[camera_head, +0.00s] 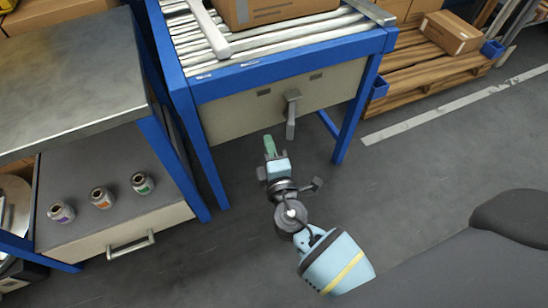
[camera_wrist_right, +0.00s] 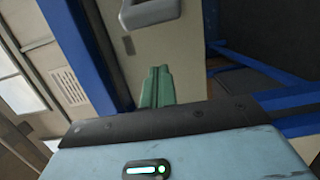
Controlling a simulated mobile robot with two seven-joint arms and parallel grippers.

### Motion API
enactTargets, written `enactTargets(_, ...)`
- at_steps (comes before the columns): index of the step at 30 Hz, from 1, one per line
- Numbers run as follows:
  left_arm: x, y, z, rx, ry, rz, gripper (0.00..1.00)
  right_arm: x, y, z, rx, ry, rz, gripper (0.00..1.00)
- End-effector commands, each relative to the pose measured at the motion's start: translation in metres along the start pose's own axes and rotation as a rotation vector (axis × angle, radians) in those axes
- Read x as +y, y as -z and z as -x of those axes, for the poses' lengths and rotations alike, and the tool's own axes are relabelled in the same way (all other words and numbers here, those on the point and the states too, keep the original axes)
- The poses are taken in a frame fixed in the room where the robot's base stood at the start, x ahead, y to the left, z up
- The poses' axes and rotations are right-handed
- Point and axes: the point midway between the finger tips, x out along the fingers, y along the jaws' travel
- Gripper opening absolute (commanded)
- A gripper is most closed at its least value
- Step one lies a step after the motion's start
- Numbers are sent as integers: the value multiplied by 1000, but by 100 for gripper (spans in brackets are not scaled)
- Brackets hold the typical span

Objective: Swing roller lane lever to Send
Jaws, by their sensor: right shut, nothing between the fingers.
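The grey lever (camera_head: 291,112) is mounted on the cream front panel (camera_head: 235,118) of the roller lane and hangs almost straight down, between two small dark marks too small to read. Its lower end also shows at the top of the right wrist view (camera_wrist_right: 148,12). My right gripper (camera_head: 269,146) has green fingers, shut and empty. In the head view the fingertips are below and left of the lever's end, apart from it. In the right wrist view the shut fingers (camera_wrist_right: 157,86) point toward the panel, below the lever. My left gripper is out of view.
The blue-framed roller lane (camera_head: 290,56) carries a cardboard box (camera_head: 275,10). At left a metal bench (camera_head: 65,80) stands over a drawer unit (camera_head: 130,234) with 3 small cans (camera_head: 102,197). A wooden pallet (camera_head: 425,70) is at the right. The floor before the lane is clear.

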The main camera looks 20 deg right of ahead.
Motion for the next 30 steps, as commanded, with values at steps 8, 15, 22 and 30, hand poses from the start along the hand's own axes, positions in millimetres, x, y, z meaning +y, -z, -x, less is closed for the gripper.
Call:
enactTargets(8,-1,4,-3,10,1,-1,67,-1,-8,-33,-3,2,3,0)
enactTargets(15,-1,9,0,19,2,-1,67,0,-32,-23,-2,0,1,0)
enactTargets(22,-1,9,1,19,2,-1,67,0,-38,-21,0,0,1,0)
enactTargets(30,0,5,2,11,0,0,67,0,-38,-21,0,0,1,0)
